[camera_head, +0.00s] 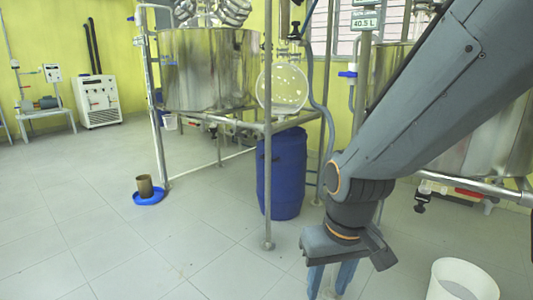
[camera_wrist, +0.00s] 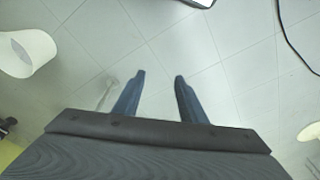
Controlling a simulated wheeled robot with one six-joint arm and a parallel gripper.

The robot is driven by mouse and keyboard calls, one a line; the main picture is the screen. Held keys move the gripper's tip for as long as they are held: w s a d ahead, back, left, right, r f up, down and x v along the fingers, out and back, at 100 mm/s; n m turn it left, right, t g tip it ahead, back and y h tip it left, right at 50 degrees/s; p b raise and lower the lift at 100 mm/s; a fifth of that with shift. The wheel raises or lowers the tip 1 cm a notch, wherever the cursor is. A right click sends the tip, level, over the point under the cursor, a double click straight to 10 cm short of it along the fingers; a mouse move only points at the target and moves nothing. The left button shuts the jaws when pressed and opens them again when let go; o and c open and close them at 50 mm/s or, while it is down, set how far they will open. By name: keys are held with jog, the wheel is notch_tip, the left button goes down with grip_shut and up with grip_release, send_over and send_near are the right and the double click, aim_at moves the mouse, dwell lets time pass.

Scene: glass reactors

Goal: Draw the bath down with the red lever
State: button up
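A red lever (camera_head: 468,193) sits on the pipework under the steel vessel (camera_head: 507,135) at the right of the head view. It is partly beside a white fitting and a black valve knob. The lever is not identifiable in the wrist view.
A white bucket (camera_head: 462,280) stands on the floor right of my gripper; the wrist view shows a white bucket (camera_wrist: 25,50) at left. A blue drum (camera_head: 282,172) and steel frame post (camera_head: 267,185) stand behind. A brown cup (camera_head: 145,186) sits in a blue dish.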

jog(key=s+a+r+n+g+p, duration=0.1)
jog(key=s+a+r+n, duration=0.1)
jog(key=s+a+r, duration=0.35)
jog(key=s+d+r+m+p, duration=0.2)
jog(key=d+r+m+p, duration=0.2)
jog(key=d+r+p, duration=0.9)
jog(key=r+p, duration=0.1)
jog(key=p, duration=0.8)
jog(key=shift+r+h, duration=0.3)
jog(key=shift+s, duration=0.1)
